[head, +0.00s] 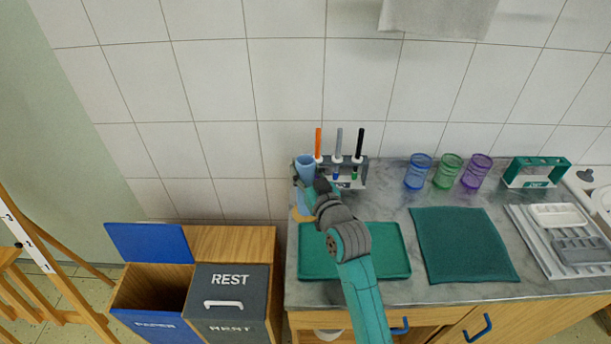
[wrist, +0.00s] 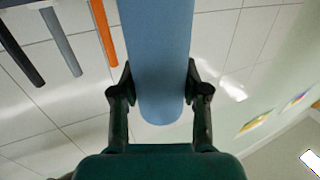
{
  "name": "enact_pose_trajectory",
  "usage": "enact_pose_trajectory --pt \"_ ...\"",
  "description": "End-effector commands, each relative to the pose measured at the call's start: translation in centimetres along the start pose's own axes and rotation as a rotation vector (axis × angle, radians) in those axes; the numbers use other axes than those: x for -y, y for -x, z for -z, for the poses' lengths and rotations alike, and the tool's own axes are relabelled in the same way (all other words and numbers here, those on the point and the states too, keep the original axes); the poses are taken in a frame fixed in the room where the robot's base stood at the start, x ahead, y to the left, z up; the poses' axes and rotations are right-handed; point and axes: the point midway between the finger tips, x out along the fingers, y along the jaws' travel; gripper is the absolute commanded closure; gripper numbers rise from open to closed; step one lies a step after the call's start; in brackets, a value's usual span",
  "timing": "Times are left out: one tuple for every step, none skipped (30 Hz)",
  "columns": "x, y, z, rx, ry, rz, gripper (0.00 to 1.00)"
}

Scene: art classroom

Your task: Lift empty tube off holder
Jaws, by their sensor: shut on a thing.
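A light-blue tube (head: 305,164) shows at the left end of the grey holder (head: 361,180) by the back wall. My gripper (head: 312,184) reaches it from the front and hides its lower part. In the wrist view my gripper (wrist: 160,82) has one finger on each side of the blue tube (wrist: 158,50) and is shut on it. I cannot tell whether the tube still touches the holder. An orange stick (head: 318,142), a grey stick (head: 338,143) and a black stick (head: 360,143) stand upright in the holder, right of the tube.
A green tray (head: 390,262) lies under my arm. Blue (head: 417,174), green (head: 446,171) and purple (head: 476,171) cups stand right of the holder. A dark green mat (head: 462,245) lies flat. Bins (head: 228,296) stand left of the counter.

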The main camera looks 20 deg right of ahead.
Motion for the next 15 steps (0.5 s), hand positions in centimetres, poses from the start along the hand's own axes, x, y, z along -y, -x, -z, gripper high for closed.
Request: enact_pose_trajectory --pt "0.0 0.0 0.6 -0.003 0.001 0.000 0.70" --pt "0.0 0.0 0.9 -0.003 0.001 0.000 0.70" --pt "0.0 0.0 1.3 -0.003 0.000 0.000 0.70" --pt "0.0 0.0 1.7 -0.004 0.000 0.000 0.70" --pt "0.0 0.0 2.1 -0.003 0.000 0.000 0.70" --pt "0.0 0.0 2.8 -0.004 0.000 0.000 0.70" --pt "0.0 0.0 3.4 -0.005 0.001 0.000 0.70" --pt "0.0 0.0 3.9 -0.004 0.001 0.000 0.70" --pt "0.0 0.0 4.7 -0.005 0.000 0.000 0.70" --pt "0.0 0.0 5.2 -0.005 0.000 0.000 0.70" --pt "0.0 0.0 5.8 -0.005 0.001 0.000 0.70" --pt "0.0 0.0 6.6 -0.005 0.001 0.000 0.70" --pt "0.0 0.0 7.2 -0.005 0.001 0.000 0.70" --pt "0.0 0.0 7.8 -0.005 0.001 0.000 0.70" --pt "0.0 0.0 8.6 -0.005 0.000 0.000 0.70"
